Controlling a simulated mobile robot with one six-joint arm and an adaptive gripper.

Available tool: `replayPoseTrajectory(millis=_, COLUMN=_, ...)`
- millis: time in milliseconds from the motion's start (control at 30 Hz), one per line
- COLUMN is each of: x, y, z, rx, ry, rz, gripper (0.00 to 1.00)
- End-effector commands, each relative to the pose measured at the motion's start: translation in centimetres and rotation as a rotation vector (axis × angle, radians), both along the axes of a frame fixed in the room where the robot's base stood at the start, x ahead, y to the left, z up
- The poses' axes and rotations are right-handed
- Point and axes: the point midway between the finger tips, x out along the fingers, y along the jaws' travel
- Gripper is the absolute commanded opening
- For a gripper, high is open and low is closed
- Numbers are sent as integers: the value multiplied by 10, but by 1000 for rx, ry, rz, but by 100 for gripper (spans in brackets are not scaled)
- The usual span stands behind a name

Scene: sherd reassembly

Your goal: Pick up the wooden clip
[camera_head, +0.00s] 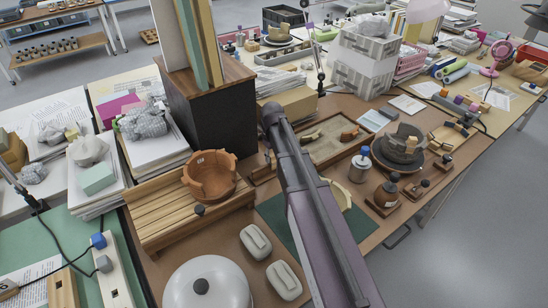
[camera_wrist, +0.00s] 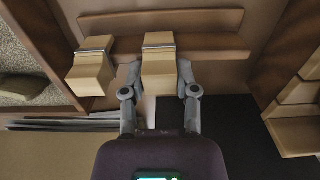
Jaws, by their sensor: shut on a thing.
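In the wrist view, a pale wooden clip (camera_wrist: 158,72) with a metal band near its upper end stands between the two fingers of my gripper (camera_wrist: 160,78). The fingers are shut on it from left and right. It overlaps a brown wooden rail (camera_wrist: 210,47); I cannot tell whether it touches the rail. A second, similar wooden clip (camera_wrist: 90,74) is just left of the gripper, apart from it. In the head view, my arm crosses the middle of the table and hides most of the gripper and the clip.
A sand-filled tray (camera_head: 325,146) lies right of my arm. A slatted wooden rack (camera_head: 165,212) with a broken terracotta pot (camera_head: 210,177) is to the left. A dark cabinet (camera_head: 208,112) rises close behind.

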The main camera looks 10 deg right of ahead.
Motion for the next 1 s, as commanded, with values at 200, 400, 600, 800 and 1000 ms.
replayPoseTrajectory(millis=200, x=0, y=0, z=8, rx=0, ry=0, rz=0, gripper=20)
replayPoseTrajectory(millis=400, x=0, y=0, z=22, rx=0, ry=0, rz=0, gripper=20)
replayPoseTrajectory(millis=600, x=0, y=0, z=41, rx=0, ry=0, rz=-1, gripper=20)
replayPoseTrajectory(millis=800, x=-52, y=-9, z=40, rx=0, ry=0, rz=-2, gripper=20)
replayPoseTrajectory(millis=1000, x=-97, y=-17, z=44, rx=0, ry=0, rz=-2, gripper=20)
